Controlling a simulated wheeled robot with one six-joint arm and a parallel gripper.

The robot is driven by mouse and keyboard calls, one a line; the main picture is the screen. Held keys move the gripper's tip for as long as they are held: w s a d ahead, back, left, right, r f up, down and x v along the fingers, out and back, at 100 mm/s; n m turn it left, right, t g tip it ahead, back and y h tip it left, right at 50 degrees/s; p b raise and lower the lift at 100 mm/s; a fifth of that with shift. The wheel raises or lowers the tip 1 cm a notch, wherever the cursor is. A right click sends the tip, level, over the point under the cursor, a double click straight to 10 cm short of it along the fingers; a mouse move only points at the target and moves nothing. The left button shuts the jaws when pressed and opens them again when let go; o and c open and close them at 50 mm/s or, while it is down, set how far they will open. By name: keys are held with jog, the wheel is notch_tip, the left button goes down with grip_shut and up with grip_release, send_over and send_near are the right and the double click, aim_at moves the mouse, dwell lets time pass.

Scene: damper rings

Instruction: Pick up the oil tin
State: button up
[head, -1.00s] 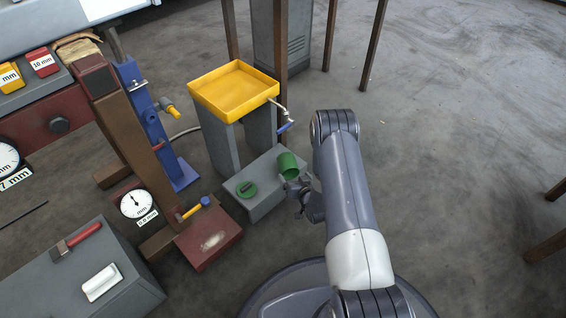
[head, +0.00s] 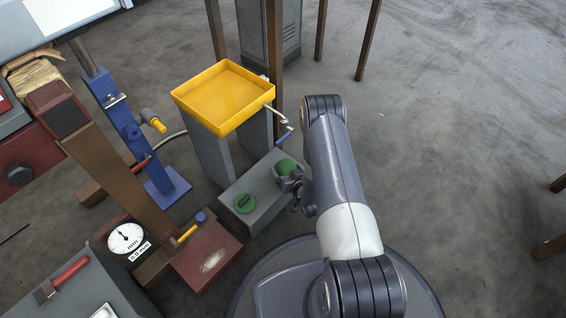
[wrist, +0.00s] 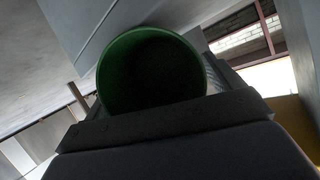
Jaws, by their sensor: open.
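A green cylindrical tin (head: 285,166), which I take to be the oil tin, is at the far right end of the low grey block (head: 262,217). My gripper (head: 288,181) is open right at the tin and covers part of it in the head view. In the wrist view the tin's round, dark mouth (wrist: 150,72) faces the camera, very close, just beyond a dark bar of my gripper. I cannot tell whether the fingers touch the tin.
A yellow tray (head: 225,95) on grey supports, with a blue-handled crank (head: 284,137), stands just behind. A dark red block (head: 208,258) is at the left. Open floor lies to the right.

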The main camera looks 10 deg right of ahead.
jog(key=shift+c, duration=0.3)
jog(key=c, duration=1.1)
